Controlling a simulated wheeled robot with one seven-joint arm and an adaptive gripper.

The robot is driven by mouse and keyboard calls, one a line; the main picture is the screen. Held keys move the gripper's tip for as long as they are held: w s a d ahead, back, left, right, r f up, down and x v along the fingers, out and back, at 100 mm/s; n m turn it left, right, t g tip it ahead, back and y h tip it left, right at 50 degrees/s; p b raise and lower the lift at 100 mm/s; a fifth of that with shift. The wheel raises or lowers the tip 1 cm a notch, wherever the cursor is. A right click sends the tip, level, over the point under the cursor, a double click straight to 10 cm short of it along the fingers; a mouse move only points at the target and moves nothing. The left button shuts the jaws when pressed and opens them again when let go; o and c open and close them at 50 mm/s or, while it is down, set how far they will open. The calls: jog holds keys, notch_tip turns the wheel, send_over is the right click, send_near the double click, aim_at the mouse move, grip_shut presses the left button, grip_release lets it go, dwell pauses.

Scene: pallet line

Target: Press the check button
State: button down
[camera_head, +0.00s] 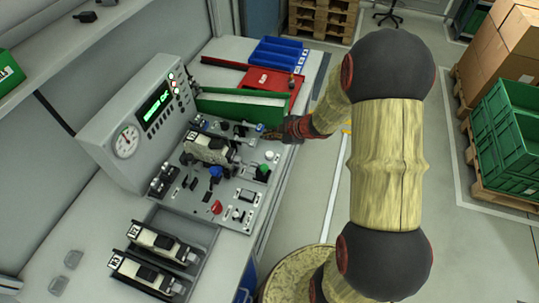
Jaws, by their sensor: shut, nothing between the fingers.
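A grey control panel (240,212) lies on the bench with several knobs and buttons. They include a green button (263,171), a red button (216,207), a white knob (269,155) and a blue part (216,172). Labels are too small to read, so I cannot tell which one is the check button. My gripper (272,134) is shut and empty at the panel's far right edge, close to the white knob and beyond the green button. Whether it touches anything cannot be told.
A device (207,149) sits mid-panel. An instrument box (125,120) with a lit display and round gauge stands behind. A tray (207,237) with two labelled units is at the near end.

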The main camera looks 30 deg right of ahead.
jog(key=b, duration=0.7)
send_over(269, 156)
notch_tip(269, 156, down, 7)
jog(key=shift+w+f, duration=0.1)
jog(key=shift+f+b, duration=0.3)
jog(key=shift+f, duration=0.2)
jog(key=shift+f, duration=0.15)
dwell(0.5)
jog(key=shift+f, duration=0.25)
jog(key=shift+f, duration=0.55)
dwell(0.8)
dwell(0.3)
jog(key=shift+r+p, duration=0.85)
jog(key=shift+r, duration=0.1)
jog(key=shift+r, duration=0.1)
